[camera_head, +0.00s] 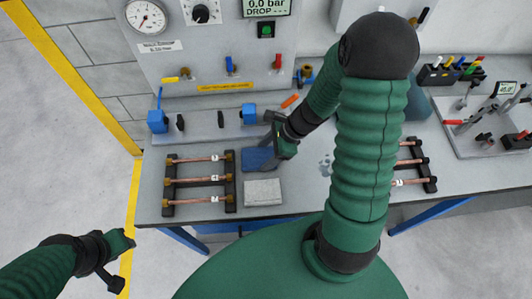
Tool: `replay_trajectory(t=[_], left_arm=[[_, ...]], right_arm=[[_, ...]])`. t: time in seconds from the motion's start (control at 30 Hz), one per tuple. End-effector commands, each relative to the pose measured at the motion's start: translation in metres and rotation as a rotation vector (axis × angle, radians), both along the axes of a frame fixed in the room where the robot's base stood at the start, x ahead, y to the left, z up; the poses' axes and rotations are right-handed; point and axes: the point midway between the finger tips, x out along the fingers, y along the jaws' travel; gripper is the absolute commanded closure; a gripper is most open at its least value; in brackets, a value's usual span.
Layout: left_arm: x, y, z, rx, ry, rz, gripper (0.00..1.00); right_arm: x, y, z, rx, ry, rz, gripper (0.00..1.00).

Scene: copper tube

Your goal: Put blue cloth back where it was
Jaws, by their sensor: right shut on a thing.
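The blue cloth (256,160) lies flat on the grey bench top, just behind a light grey pad. My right gripper (279,152) is at the cloth's right edge, with its jaws pointing down. It is shut on the cloth's edge, though the fingertips are small and partly hidden. Most of the cloth appears to rest on the bench or just above it; I cannot tell which. My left gripper (125,241) is empty over the floor, left of the bench's front corner. Its jaw opening cannot be made out.
The light grey pad (262,193) lies in front of the cloth. A rack of copper tubes (200,181) stands left of it, another rack (416,166) right. A blue-valved pipe assembly (205,122) is behind.

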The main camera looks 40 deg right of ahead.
Motion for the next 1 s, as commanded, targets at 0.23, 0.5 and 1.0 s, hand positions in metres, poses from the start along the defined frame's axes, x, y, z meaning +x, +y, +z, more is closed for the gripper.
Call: replay_trajectory(t=[0.23, 0.5, 1.0], left_arm=[[0.000, 0.000, -0.001, 0.000, 0.000, 0.000, 0.64], [0.000, 0.000, -0.001, 0.000, 0.000, 0.000, 0.64], [0.000, 0.000, 0.017, 0.000, 0.000, 0.000, 0.64]], right_arm=[[0.000, -0.001, -0.001, -0.001, 0.000, 0.000, 0.15], [0.000, 0.000, -0.001, 0.000, 0.000, 0.000, 0.15], [-0.021, -0.035, 0.073, -0.005, -0.006, -0.002, 0.15]])
